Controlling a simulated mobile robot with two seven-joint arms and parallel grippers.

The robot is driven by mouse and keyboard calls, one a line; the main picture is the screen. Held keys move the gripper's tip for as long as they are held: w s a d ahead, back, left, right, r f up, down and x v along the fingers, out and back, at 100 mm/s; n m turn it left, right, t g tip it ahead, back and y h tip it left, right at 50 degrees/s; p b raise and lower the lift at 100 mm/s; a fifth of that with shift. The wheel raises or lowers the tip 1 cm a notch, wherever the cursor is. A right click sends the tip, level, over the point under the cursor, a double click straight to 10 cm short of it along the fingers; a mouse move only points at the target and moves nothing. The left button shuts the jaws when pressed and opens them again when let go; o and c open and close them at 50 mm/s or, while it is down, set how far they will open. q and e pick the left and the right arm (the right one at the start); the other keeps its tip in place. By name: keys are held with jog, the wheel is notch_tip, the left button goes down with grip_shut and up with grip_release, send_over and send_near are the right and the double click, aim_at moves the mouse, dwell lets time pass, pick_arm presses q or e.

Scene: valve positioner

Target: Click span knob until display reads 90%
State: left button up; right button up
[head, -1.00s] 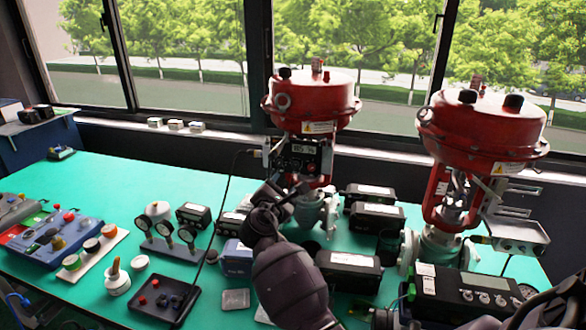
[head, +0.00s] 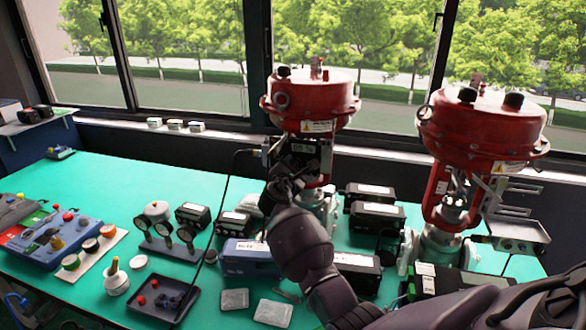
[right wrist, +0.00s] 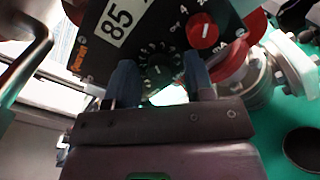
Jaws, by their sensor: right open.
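The black valve positioner (head: 302,148) is mounted under the left red actuator (head: 311,98), partly hidden by my right arm. In the right wrist view its white display (right wrist: 117,20) reads 85, cut off at the picture's top edge. A black knob (right wrist: 157,70) with a ring of dial marks sits below the display. A red knob (right wrist: 203,31) is to its right. My right gripper (right wrist: 162,84) is open, with one dark finger on each side of the black knob; I cannot tell whether they touch it. In the head view the right gripper (head: 285,182) is in front of the positioner. My left gripper is not in view.
A second red actuator (head: 482,130) stands on the right of the green table (head: 110,185). Several black boxes, gauges (head: 165,232), a blue control box (head: 60,240) and a black tray (head: 160,300) lie around. Silver pipe flanges (right wrist: 255,75) are close to the right gripper.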

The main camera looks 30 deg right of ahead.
grip_shut()
jog(key=shift+f+m+b, duration=0.15)
jog(key=shift+m+b, duration=1.2)
jog(key=shift+m, duration=1.45)
grip_release()
